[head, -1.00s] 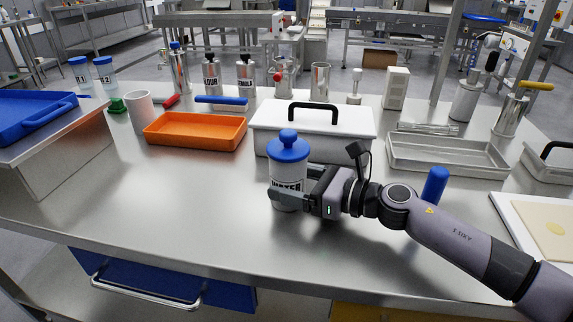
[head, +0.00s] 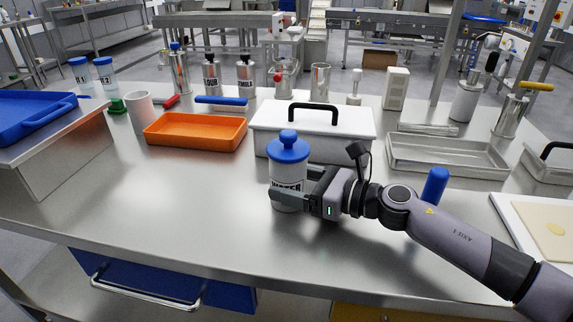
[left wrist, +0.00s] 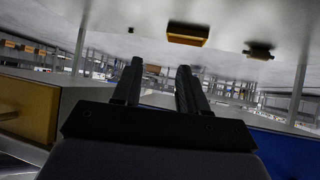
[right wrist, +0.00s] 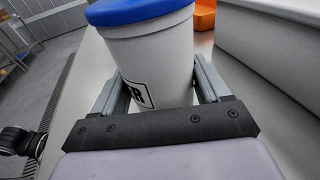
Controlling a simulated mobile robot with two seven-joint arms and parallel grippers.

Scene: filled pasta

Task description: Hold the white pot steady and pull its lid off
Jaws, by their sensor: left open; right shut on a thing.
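The white pot (head: 288,181) stands upright on the steel table, with dark lettering on its front. Its blue lid (head: 288,147) with a round knob sits on top. My right gripper (head: 290,193) is shut around the pot's body, below the lid. In the right wrist view the fingers (right wrist: 158,88) lie on either side of the white pot (right wrist: 155,55), and the blue lid (right wrist: 130,10) shows at the top edge. My left gripper (left wrist: 157,85) shows only in the left wrist view, open and empty, away from the pot.
A white box with a black handle (head: 312,126) stands right behind the pot. An orange tray (head: 195,145) lies to the left, a metal tray (head: 450,168) to the right. A blue-handled tool (head: 435,184) stands behind my right arm.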

